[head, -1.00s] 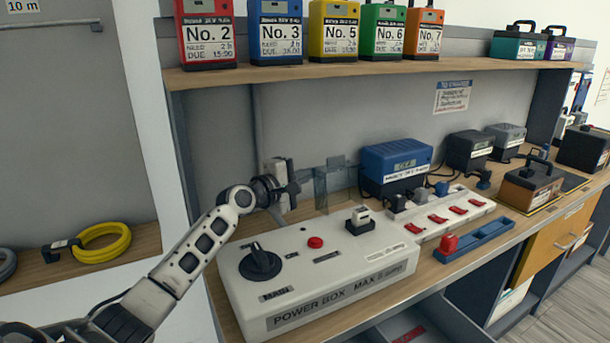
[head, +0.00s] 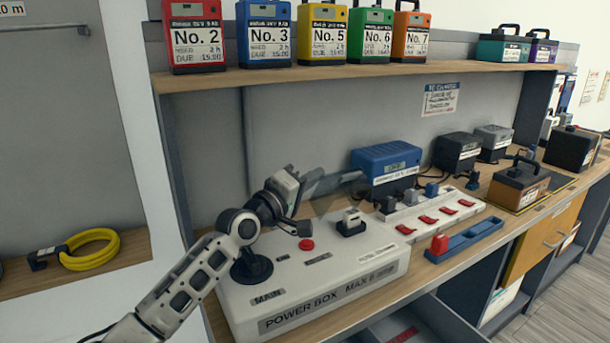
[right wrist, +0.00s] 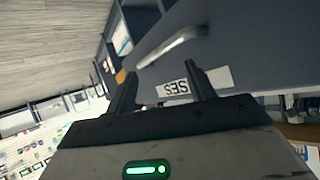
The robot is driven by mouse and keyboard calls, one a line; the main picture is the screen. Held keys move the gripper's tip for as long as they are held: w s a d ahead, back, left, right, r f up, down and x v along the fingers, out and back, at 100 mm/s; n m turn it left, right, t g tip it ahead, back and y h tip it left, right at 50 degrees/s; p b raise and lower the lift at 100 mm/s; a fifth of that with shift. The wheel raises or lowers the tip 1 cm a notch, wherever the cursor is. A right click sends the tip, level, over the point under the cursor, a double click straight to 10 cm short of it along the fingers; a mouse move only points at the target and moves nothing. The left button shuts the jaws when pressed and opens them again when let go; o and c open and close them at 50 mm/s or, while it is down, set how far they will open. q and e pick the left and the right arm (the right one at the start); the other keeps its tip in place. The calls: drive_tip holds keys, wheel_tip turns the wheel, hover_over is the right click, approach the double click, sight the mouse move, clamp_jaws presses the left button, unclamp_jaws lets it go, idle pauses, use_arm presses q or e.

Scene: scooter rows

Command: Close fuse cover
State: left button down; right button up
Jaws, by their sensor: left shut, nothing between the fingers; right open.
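The white power box (head: 335,300) stands on the bench, with a black MAIN knob, a red button (head: 306,245) and a white fuse in a black holder (head: 351,223) on top. A grey translucent plate, which looks like the fuse cover (head: 338,182), slants above the back of the box behind the fuse. Its hinge edge is unclear. My left gripper (head: 298,190) is shut and empty, above the box at the plate's left end; I cannot tell whether they touch. My right gripper (right wrist: 160,85) is open and empty in the right wrist view, before a grey drawer front.
The drawer front carries a metal handle (right wrist: 172,46) and a white label. A power strip with red switches (head: 430,215) and a blue tray (head: 465,240) lie right of the box. A blue charger (head: 385,162) stands behind. A shelf (head: 350,70) with several battery packs overhangs the bench.

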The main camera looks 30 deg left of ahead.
sight(341, 192)
use_arm(q)
drive_tip(key=shift+s+d+m+p, duration=0.5)
drive_tip(key=shift+s+d+p, duration=0.05)
drive_tip(key=shift+d, duration=0.35)
drive_tip(key=shift+s+d+f+p, duration=0.25)
drive_tip(key=shift+s+d+p, duration=0.1)
drive_tip(key=shift+d+p, duration=0.25)
use_arm(e)
drive_tip(key=shift+w+d+r, duration=0.1)
drive_tip(key=shift+d+r, duration=0.05)
drive_tip(key=shift+r, duration=0.35)
drive_tip(key=shift+f, duration=0.25)
